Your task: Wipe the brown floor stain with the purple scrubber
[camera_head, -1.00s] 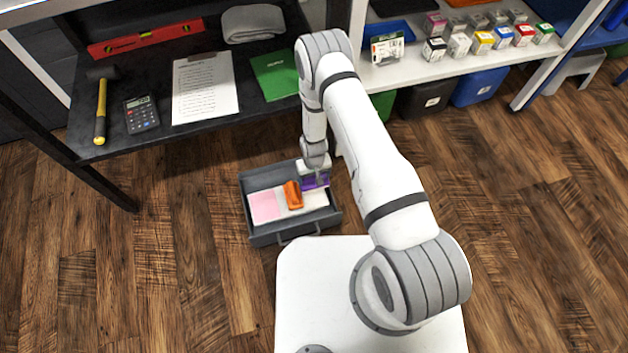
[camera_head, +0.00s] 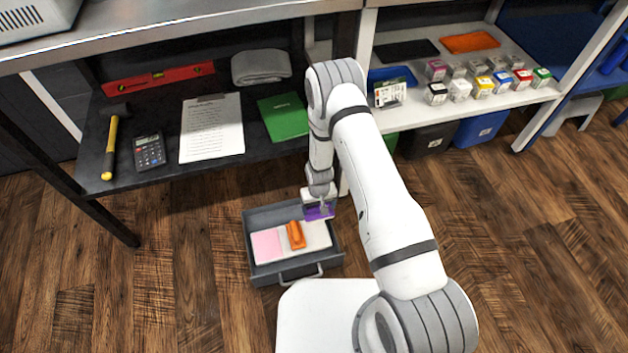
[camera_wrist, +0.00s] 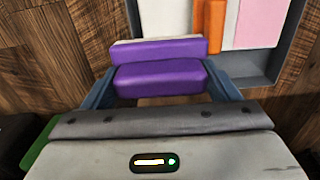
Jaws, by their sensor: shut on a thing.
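The purple scrubber (camera_wrist: 160,76) is between the two fingers of my gripper (camera_wrist: 170,92) in the wrist view, and the gripper is shut on it. In the head view the scrubber (camera_head: 320,213) shows as a purple patch below my gripper (camera_head: 321,203), at the right rear part of a grey drawer (camera_head: 268,279). The wrist view shows the drawer (camera_wrist: 262,84) beyond the scrubber. I cannot tell how high the scrubber is above the drawer. No brown floor stain can be made out on the brown wood floor.
In the drawer lie an orange scrubber-like object (camera_head: 296,235) and a pink sheet (camera_head: 266,244). A dark shelf (camera_head: 160,178) with a hammer (camera_head: 110,147), calculator (camera_head: 149,152), paper and green book stands behind. Wood floor left and right of the drawer is clear.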

